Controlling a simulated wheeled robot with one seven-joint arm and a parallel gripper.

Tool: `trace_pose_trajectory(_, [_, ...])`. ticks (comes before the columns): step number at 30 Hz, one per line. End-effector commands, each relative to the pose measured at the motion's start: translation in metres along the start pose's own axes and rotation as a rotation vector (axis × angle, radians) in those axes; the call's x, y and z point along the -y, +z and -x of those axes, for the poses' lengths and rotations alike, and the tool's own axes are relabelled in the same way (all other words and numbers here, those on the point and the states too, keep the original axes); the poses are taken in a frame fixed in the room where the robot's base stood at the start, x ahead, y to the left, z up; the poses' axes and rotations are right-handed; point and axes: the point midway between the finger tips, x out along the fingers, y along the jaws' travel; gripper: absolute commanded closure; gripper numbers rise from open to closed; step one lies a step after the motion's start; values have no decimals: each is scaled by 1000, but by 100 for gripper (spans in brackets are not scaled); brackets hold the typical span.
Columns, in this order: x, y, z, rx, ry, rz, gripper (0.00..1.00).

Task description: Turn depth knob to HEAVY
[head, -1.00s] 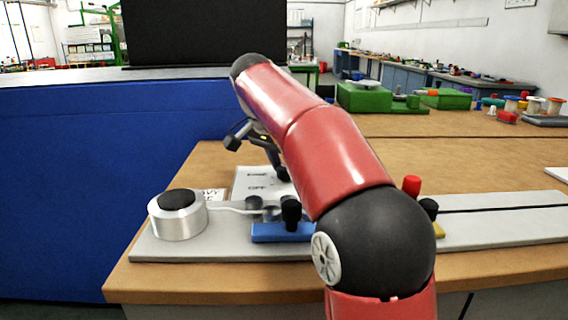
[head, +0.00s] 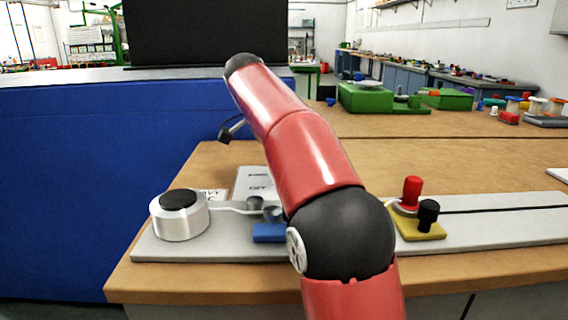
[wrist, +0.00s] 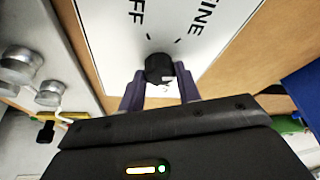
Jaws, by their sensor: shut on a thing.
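The black depth knob (wrist: 158,68) sits on a white panel (wrist: 110,30) in the wrist view. Printed letters on the panel end in "FF" and "INE", and short tick marks lie around the knob. My gripper (wrist: 160,84) is shut on the knob, with one dark finger on each side of it. A small white mark shows on the knob's near side. In the head view part of the white panel (head: 250,181) shows left of my arm, with "OFF" on it. My arm hides the knob and fingers there.
A silver cylinder with a black top (head: 180,214) stands on the grey rail at the left. A blue block (head: 269,233) is beside my arm. Red (head: 412,192) and black (head: 428,215) posts stand on a yellow base at the right.

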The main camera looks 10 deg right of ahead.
Motion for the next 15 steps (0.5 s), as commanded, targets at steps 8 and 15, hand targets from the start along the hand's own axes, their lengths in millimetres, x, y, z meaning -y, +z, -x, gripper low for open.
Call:
trace_pose_trajectory(8, [0,0,1,1,-3,1,54])
trace_pose_trajectory(15, [0,0,0,1,-1,1,45])
